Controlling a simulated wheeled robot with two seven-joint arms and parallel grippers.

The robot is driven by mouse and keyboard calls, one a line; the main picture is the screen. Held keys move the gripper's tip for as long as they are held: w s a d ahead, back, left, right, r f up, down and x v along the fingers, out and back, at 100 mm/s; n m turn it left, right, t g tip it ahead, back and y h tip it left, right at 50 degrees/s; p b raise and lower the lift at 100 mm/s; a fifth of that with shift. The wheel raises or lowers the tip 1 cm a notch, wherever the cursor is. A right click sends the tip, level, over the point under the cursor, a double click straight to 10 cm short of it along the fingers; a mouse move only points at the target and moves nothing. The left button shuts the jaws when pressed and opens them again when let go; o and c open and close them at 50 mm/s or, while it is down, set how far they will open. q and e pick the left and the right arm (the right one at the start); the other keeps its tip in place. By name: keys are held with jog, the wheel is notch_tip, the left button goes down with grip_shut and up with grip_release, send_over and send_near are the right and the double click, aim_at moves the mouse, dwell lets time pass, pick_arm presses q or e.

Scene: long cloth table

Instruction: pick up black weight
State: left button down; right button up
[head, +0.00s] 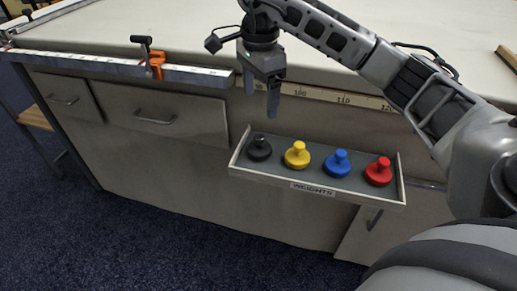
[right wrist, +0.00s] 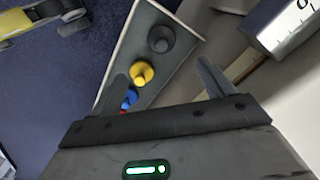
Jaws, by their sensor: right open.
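The black weight (head: 259,149) stands at the left end of a shallow tray (head: 315,193) labelled WEIGHTS, on the front of the table. It also shows in the right wrist view (right wrist: 161,39), beyond my fingers at the far end of the tray. My right gripper (head: 261,100) hangs above and slightly behind the black weight, fingers pointing down. It is open and empty, and apart from the weight. In the right wrist view its two fingers (right wrist: 162,80) are spread wide. My left gripper is not in view.
Yellow (head: 297,155), blue (head: 338,163) and red (head: 379,172) weights stand in a row to the right of the black one. The table edge with a ruler (head: 318,95) runs behind the tray. An orange clamp piece (head: 156,65) sits on the rail at left.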

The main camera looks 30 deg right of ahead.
aim_at(259, 136)
notch_tip(259, 136, down, 9)
jog(key=shift+r+b, duration=0.2)
jog(key=shift+b, duration=0.4)
jog(key=shift+f, duration=0.7)
notch_tip(259, 136, down, 4)
jog(key=shift+w+f+b, duration=0.15)
jog(key=shift+f+b, duration=0.1)
jog(key=shift+b, duration=0.2)
jog(key=shift+d+f, duration=0.1)
jog(key=shift+f, duration=0.05)
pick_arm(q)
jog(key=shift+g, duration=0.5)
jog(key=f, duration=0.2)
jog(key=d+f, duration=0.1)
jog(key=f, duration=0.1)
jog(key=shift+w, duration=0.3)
pick_arm(e)
jog(key=c, duration=1.4)
jog(key=shift+r, duration=0.2)
